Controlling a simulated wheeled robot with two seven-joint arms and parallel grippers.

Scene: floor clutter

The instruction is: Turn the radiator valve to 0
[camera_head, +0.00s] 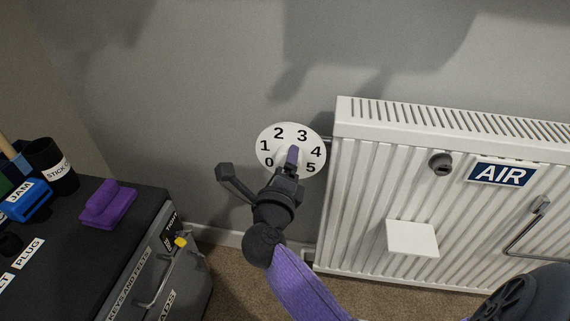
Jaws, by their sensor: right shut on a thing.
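The radiator valve's round white dial (309,138) is at the wall beside the radiator's left end. It has black numbers 0 to 5, with 0 at the lower left and 5 at the lower right. A purple-grey knob piece (292,156) stands up at the dial's middle. Its top end lies below the gap between 2 and 3, but its exact setting is hard to tell. My right gripper (289,172) is shut on the knob from below and in front, hiding the dial's lower middle. My left gripper is out of view.
The white radiator (365,190) fills the right, with an AIR sign (500,174), a small dark fitting (441,164) and a white plate (412,239). A dark cabinet (130,230) at left carries a purple block (108,205), a black cup (52,168) and a blue JAM piece (27,201).

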